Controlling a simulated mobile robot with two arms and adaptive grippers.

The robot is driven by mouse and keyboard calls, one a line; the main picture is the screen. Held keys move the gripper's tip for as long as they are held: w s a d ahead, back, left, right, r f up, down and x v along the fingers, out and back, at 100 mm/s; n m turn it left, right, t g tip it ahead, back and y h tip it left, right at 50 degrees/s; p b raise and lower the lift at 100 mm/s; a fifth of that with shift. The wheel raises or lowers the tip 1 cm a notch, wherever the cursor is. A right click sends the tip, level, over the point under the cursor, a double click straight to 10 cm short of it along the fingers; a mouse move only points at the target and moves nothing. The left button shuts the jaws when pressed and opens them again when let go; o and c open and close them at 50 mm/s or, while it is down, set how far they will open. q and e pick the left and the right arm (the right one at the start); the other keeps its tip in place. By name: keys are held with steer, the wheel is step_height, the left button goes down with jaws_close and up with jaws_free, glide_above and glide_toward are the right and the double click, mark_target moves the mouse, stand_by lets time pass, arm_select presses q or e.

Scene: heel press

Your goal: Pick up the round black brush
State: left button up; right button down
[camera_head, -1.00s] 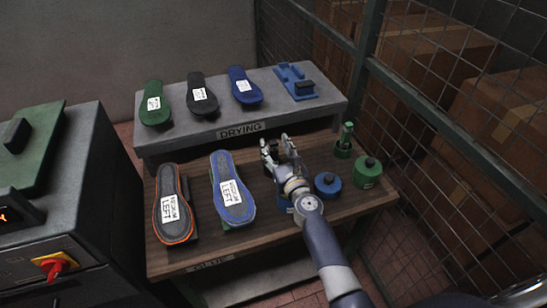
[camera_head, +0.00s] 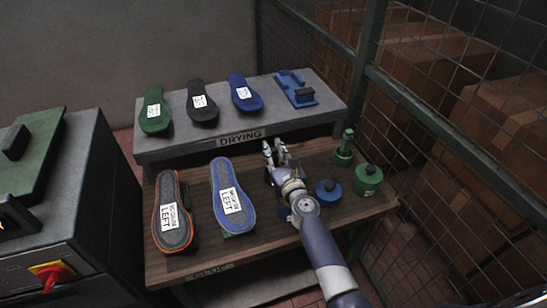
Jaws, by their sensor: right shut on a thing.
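My right gripper (camera_head: 274,149) is over the back middle of the wooden glue shelf, with its arm coming in from the bottom right. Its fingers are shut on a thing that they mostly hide. A dark object, apparently the round black brush, was at these fingers a second ago. I cannot make out its shape now, nor whether it is off the shelf. My left gripper is not in view.
Right of my gripper are a green brush (camera_head: 346,143), a blue pot (camera_head: 328,195) and a green pot (camera_head: 368,183). Two soles, orange-edged (camera_head: 160,212) and blue (camera_head: 217,187), lie to the left. The drying shelf (camera_head: 185,146) stands behind; a mesh fence borders the right.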

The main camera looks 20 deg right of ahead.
steer(key=shift+r+p, duration=0.65)
steer(key=shift+r, duration=0.05)
arm_select(q)
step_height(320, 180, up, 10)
steer(key=p, duration=0.8)
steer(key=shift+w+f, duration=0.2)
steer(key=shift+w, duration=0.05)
arm_select(e)
step_height(320, 180, up, 9)
steer(key=shift+f, duration=0.15)
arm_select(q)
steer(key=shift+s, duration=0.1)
arm_select(e)
steer(key=shift+d, duration=0.1)
